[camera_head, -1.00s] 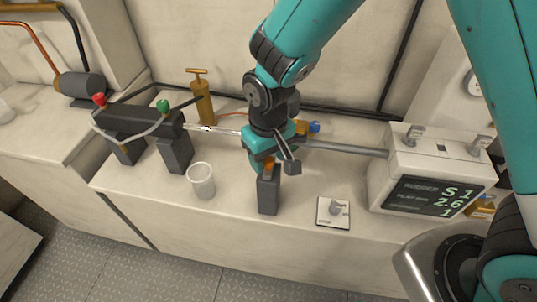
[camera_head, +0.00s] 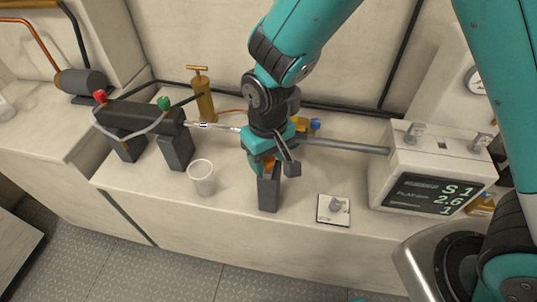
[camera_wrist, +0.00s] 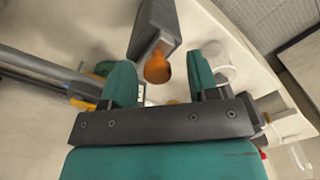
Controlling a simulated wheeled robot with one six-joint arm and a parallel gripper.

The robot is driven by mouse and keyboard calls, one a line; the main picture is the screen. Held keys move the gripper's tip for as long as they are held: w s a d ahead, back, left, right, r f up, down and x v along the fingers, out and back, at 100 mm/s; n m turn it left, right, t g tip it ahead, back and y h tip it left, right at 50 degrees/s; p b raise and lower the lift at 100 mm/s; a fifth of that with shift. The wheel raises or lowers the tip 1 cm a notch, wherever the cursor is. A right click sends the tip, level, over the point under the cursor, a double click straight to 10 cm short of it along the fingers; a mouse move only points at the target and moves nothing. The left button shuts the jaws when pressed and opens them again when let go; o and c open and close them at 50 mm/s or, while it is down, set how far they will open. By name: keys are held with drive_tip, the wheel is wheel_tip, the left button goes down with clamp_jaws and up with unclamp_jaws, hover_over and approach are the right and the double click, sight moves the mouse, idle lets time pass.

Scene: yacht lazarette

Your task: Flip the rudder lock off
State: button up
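A dark grey upright block (camera_head: 269,188) stands at the bench front with an orange knob or lever (camera_head: 268,164) at its top. My gripper (camera_head: 265,160) is directly above it and partly hides it. In the wrist view my gripper (camera_wrist: 160,66) is open, with its two teal fingers apart. The orange knob (camera_wrist: 157,68) lies between the fingertips, with a gap visible on both sides. A small white plate with a grey toggle (camera_head: 336,206) lies right of the block. No readable label shows which part is the rudder lock.
A display box (camera_head: 428,192) with two toggles on top stands to the right. A clear cup (camera_head: 202,178) stands left of the block. A brass pump (camera_head: 203,100) is behind.

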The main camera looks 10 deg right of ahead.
sight(268, 160)
wheel_tip(268, 160, up, 17)
drive_tip(key=b, duration=0.1)
drive_tip(key=shift+r, duration=0.2)
idle(0.3)
drive_tip(key=s+d+r+n+y, duration=0.1)
drive_tip(key=s+d+y, duration=0.3)
drive_tip(key=s, duration=1)
drive_tip(key=d+n, duration=0.1)
drive_tip(key=d, duration=0.2)
drive_tip(key=shift+s+r, duration=0.35)
drive_tip(key=shift+d, duration=0.1)
